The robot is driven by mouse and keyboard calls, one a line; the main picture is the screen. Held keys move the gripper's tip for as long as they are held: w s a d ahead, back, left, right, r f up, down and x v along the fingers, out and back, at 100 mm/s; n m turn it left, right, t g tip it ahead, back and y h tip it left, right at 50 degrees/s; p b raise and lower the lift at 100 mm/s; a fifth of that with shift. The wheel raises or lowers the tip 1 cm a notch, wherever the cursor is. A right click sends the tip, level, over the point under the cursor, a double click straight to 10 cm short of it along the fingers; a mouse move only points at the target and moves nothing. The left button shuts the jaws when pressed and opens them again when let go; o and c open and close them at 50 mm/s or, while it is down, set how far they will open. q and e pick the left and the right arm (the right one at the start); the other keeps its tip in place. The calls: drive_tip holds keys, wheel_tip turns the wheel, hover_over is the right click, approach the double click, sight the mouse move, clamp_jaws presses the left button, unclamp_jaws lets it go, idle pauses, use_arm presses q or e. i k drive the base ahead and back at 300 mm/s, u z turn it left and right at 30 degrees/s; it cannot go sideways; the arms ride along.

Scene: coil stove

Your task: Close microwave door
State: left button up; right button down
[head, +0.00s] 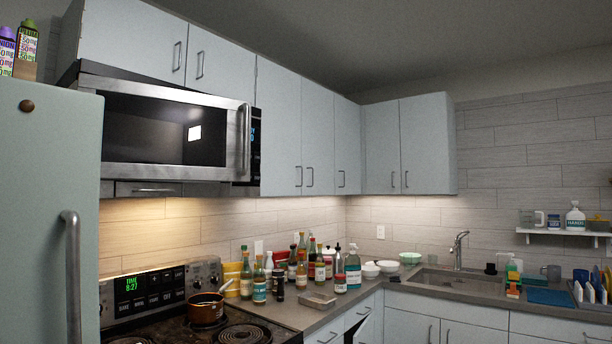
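The microwave (255,150) is mounted under the upper cabinets, above the stove, at the left of the head view. Its door (150,170) has a steel frame, a dark window and a vertical handle (244,138) at its right side. The door's face stands a little forward of the dark control panel at the right. I cannot tell for sure whether it is slightly ajar or flush. The inside of the microwave is hidden. Neither of my grippers is in view.
A fridge (50,200) stands close at the left. Below the microwave, a copper pot (206,310) sits on the coil stove (240,334). Several bottles (301,272) crowd the counter right of it. A sink (460,282) is at the right. The space before the microwave looks clear.

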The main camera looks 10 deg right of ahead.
sight(150, 132)
drive_tip(key=z, duration=0.4)
drive_tip(key=i, duration=1.35)
drive_tip(key=u, duration=0.75)
